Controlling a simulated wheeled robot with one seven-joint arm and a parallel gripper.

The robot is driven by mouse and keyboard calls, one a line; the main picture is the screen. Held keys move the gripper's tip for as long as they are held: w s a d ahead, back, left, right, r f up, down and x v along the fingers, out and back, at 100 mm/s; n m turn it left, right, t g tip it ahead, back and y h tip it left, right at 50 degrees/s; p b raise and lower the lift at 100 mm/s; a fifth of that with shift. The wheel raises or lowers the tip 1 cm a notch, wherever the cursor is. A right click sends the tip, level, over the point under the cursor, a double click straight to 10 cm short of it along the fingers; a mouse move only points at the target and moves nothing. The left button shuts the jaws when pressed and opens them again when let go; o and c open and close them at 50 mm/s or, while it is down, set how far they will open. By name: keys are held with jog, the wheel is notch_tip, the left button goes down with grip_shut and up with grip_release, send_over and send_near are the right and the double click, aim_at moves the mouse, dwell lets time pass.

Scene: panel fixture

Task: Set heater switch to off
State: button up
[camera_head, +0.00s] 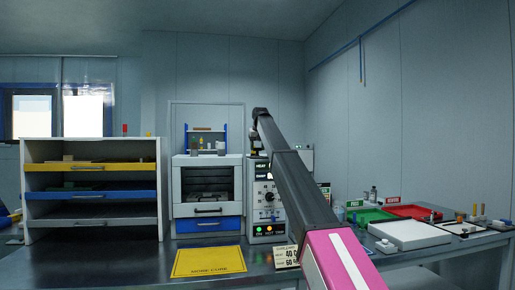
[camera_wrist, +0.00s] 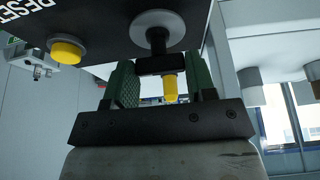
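The control panel (camera_head: 266,205) stands right of center in the head view, with a lit "HEAT" label, a dial and colored buttons. My arm crosses in front of it and hides part of it. My gripper (camera_wrist: 165,90) has two green-padded fingers standing apart in the wrist view. A switch-like part (camera_wrist: 157,38) with a grey round base and black stem hangs from the dark panel face just beyond the fingers. A black crossbar and a yellow tip (camera_wrist: 170,87) show between the fingers, with gaps beside the tip. Which switch this is, I cannot read.
A yellow button (camera_wrist: 67,51) beside a "RESET" label is left of the fingers. A drawer rack (camera_head: 90,220) and a cabinet (camera_head: 207,185) stand left of the panel. Green (camera_head: 367,215) and red trays (camera_head: 412,211) lie to its right. A yellow mat (camera_head: 208,262) lies in front.

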jog(key=shift+n, duration=0.4)
jog(key=n+y, duration=0.1)
jog(key=n, duration=0.2)
jog(key=shift+w+d+g, duration=0.1)
jog(key=shift+d+g, duration=0.05)
jog(key=shift+g, duration=0.15)
jog(key=n, duration=0.2)
jog(key=n+g+y, duration=0.1)
jog(key=n, duration=0.2)
jog(key=shift+w+d+g+y, duration=0.1)
jog(key=shift+w+g+y, duration=0.05)
jog(key=shift+g+y, duration=0.15)
jog(key=n, duration=0.2)
jog(key=n+g, duration=0.1)
jog(key=n, duration=0.2)
jog(key=shift+w+g+y, duration=0.15)
jog(key=shift+g+y, duration=0.15)
jog(key=shift+y, duration=0.1)
jog(key=shift+n+g, duration=0.8)
jog(key=shift+n, duration=1.2)
jog(key=o, duration=0.9)
jog(key=shift+o, duration=0.2)
jog(key=shift+w, duration=0.1)
